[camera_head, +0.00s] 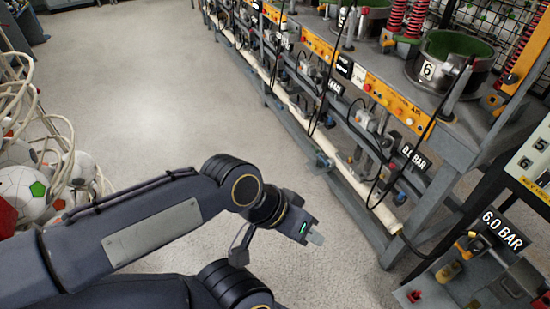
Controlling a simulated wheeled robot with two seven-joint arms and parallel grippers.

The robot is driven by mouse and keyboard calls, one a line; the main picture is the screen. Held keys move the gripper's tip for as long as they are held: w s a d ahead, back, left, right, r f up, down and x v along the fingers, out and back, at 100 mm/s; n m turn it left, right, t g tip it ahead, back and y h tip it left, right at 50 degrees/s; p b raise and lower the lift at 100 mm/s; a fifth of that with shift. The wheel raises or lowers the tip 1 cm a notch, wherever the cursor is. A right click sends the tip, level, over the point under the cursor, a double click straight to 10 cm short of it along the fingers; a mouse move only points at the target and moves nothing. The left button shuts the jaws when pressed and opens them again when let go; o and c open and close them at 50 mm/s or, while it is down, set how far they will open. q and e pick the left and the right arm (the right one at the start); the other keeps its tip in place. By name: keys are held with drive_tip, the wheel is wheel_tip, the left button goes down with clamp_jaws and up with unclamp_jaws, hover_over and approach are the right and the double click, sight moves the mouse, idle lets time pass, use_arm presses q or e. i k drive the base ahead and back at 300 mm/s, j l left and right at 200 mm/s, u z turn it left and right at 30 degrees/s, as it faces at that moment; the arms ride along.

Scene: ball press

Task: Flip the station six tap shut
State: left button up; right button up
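Station six is the grey metal cup (478,78) with a green inside and a "6" label, on the bench at upper right. Below it, a black "0.0 BAR" sign (413,157) hangs on the bench front. A small grey valve-like fitting (388,172) sits beside the sign, among hoses; I cannot make out its handle position or confirm it is the station's tap. My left gripper (316,238) is over the floor in the lower middle, apart from the bench and to the left of it. Its fingertips are small and their gap is unclear. My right gripper is not visible.
A white pipe (345,180) runs low along the bench front, with black hoses looping over it. A "6.0 BAR" sign (503,230) stands on a unit at lower right. A rack of balls (22,190) is at left. The floor (150,110) between is clear.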

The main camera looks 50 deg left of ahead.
sight(323, 160)
drive_tip(key=i+j+u, duration=0.45)
drive_tip(key=j, duration=0.15)
drive_tip(key=i+j+u, duration=0.45)
drive_tip(key=k+j, duration=0.1)
